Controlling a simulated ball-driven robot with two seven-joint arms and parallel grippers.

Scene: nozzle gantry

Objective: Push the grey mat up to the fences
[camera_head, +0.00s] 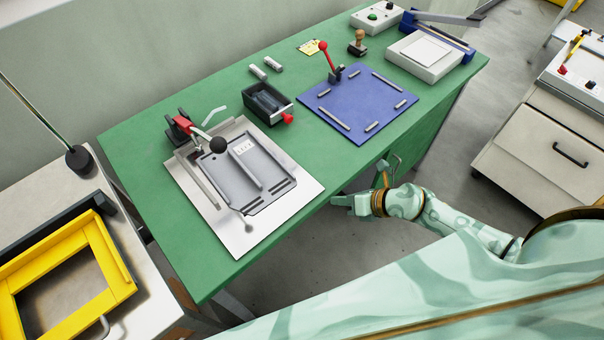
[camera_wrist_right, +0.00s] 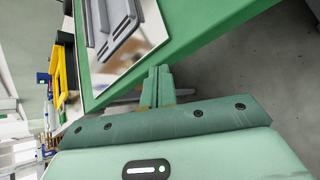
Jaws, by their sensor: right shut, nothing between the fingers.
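The grey mat (camera_head: 270,188) lies on a pale metal plate (camera_head: 244,238) at the left of the green bench. It has a white label and a long raised bar on it. A long fence (camera_head: 201,178) runs along its left side; the far end is partly hidden by a red clamp with a black knob. The mat's contact with the fences is hard to tell. My right gripper (camera_head: 341,201) is shut and empty, off the bench's front edge, right of the plate and apart from the mat. Its fingers also show in the wrist view (camera_wrist_right: 157,84). My left gripper is not in view.
The red clamp (camera_head: 181,125) stands at the plate's far corner. A black bin (camera_head: 268,104) and a blue board (camera_head: 358,103) with a red-handled lever are beyond. A yellow frame (camera_head: 68,262) is on the left table. The green bench top (camera_head: 150,220) is bare left of the plate.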

